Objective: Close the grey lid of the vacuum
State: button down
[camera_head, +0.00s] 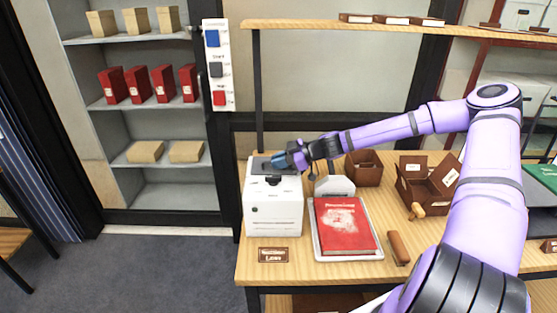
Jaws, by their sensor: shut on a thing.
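The vacuum (273,214) is a white box at the left end of the wooden table. Its grey lid (259,164) shows at the top, looking low and nearly flat; whether it is fully down cannot be told at this size. My gripper (279,161) reaches in from the right and is shut on the lid near its right part. The fingertips are small and partly hidden by the dark gripper body.
A red book (344,226) lies on a white tray right of the vacuum. A white device (334,187), brown boxes (364,168) and a wooden-handled tool (399,248) stand nearby. A sign (273,255) lies in front. Shelves (150,105) stand behind left.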

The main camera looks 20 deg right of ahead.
jog(key=shift+d+f, duration=0.1)
jog(key=c, duration=1.2)
grip_release()
jog(key=v, duration=1)
jog(key=shift+d, duration=0.3)
jog(key=shift+s, duration=0.1)
